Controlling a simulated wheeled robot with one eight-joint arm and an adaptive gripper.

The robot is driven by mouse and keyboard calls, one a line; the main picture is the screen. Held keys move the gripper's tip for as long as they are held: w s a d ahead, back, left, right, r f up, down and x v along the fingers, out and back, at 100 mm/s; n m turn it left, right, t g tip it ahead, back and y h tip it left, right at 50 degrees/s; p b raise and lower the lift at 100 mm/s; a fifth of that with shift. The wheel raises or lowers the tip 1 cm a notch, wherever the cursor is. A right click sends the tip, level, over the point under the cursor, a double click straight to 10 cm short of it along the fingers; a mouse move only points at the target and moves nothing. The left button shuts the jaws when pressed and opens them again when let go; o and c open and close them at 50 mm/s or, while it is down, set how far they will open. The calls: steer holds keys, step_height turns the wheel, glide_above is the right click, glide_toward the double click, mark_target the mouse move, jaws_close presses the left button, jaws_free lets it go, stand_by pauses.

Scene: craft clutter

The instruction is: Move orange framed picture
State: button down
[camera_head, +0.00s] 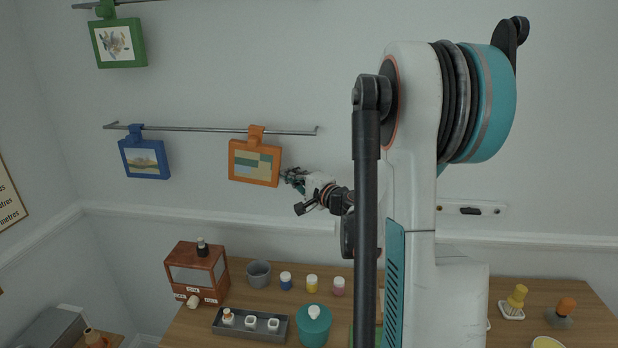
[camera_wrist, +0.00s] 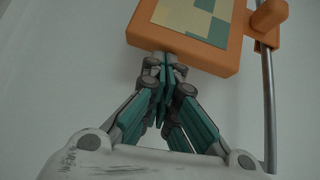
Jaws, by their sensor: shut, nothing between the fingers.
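The orange framed picture (camera_head: 254,163) hangs by its orange hook from a metal rail (camera_head: 220,130) on the wall. It also shows close up at the top of the wrist view (camera_wrist: 192,28), with its hook on the rail at the right. My gripper (camera_head: 287,174) is just right of the frame's lower right edge in the head view. In the wrist view my gripper (camera_wrist: 165,62) is shut, its fingertips at the frame's near edge with nothing between them. I cannot tell whether the fingertips touch the frame.
A blue framed picture (camera_head: 144,158) hangs on the same rail to the left. A green framed picture (camera_head: 117,43) hangs from a higher rail. Below, a wooden table (camera_head: 195,326) holds a wooden cabinet, a grey tray (camera_head: 236,333), a teal pot and several jars.

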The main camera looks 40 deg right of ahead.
mark_target(243, 174)
steer(key=w+a, duration=1)
steer(key=shift+w+a+b, duration=0.2)
steer(key=shift+w+b, duration=0.15)
steer(key=shift+s+d, duration=0.1)
